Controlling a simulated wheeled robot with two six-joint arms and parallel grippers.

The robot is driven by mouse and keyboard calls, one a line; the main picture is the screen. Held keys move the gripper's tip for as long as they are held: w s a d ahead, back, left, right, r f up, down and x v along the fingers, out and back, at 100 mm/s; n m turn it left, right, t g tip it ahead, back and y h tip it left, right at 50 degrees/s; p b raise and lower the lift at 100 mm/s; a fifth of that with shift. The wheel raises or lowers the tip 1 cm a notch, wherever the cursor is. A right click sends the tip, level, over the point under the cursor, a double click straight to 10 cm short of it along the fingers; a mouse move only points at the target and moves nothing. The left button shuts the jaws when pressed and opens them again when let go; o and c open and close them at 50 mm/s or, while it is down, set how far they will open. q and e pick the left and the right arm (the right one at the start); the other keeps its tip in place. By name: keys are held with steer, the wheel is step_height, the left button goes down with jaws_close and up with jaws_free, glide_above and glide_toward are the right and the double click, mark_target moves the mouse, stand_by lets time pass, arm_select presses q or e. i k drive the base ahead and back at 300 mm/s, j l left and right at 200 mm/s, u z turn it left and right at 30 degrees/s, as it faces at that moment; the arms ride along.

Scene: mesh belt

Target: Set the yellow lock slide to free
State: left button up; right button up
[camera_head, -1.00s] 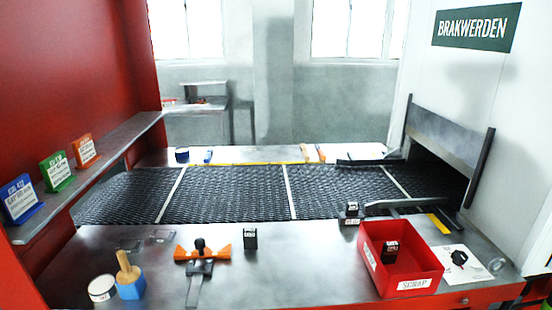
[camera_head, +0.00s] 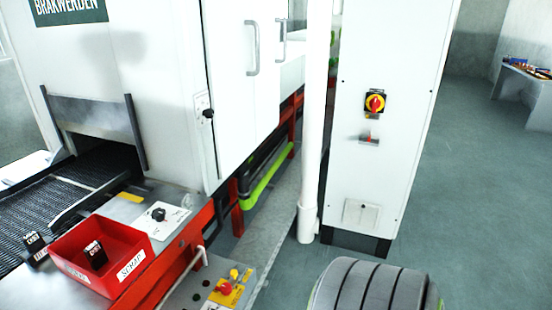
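I cannot make out for certain which part is the yellow lock slide. A yellow plate with a red button (camera_head: 228,289) sits on the sloped control panel (camera_head: 205,280) at the bottom, with a small yellow knob (camera_head: 234,274) just above the button. On the tall white cabinet (camera_head: 390,60) there is a red and yellow rotary switch (camera_head: 375,102). Below it is a small grey and reddish fitting (camera_head: 369,139). The setting of these parts is too small to read. Neither of my grippers is in view.
The red scrap bin (camera_head: 118,240) with a black block stands at the left, beside the mesh belt (camera_head: 60,190). A white pipe (camera_head: 316,120) rises beside the cabinet.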

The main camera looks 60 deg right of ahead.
mark_target(233, 281)
steer(key=z, duration=1.55)
